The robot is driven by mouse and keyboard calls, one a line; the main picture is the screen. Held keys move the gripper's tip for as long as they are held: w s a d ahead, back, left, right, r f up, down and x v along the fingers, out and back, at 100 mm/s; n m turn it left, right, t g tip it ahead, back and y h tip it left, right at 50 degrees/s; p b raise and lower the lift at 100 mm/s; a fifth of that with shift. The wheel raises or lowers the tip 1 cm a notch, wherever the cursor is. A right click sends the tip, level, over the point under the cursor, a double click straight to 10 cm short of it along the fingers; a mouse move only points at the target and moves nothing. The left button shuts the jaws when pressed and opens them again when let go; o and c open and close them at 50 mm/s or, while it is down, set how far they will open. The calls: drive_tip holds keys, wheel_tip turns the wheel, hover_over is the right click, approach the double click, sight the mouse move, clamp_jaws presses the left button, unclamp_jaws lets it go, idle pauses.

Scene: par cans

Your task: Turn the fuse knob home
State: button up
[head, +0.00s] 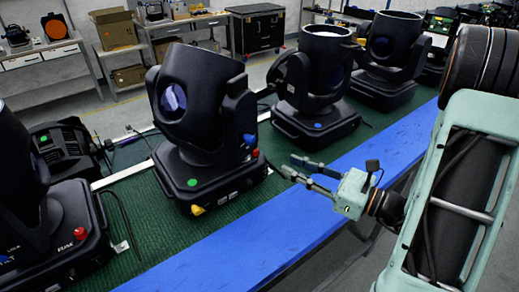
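A black moving-head light (205,120) stands on the green mat in the middle of the head view. A red knob (255,153) and a small blue knob (249,139) are on its right side. A yellow knob (197,210) sits low on the front of its base. I cannot tell which of these is the fuse knob. My gripper (290,166) is to the right of the light, above the blue table edge. Its two fingers point left towards the light and are apart, with nothing visible between them. It appears clear of the knobs.
Other black lights stand at the left (50,230), behind right (320,85) and further right (390,60). A blue strip (230,245) runs along the front of the green mat (150,215). Cables lie on the mat. Shelves and a black case (257,32) are far behind.

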sight(258, 151)
drive_tip(key=p+x, duration=0.1)
drive_tip(key=x, duration=0.9)
drive_tip(key=shift+w+a, duration=0.1)
drive_tip(key=shift+c, duration=0.2)
clamp_jaws()
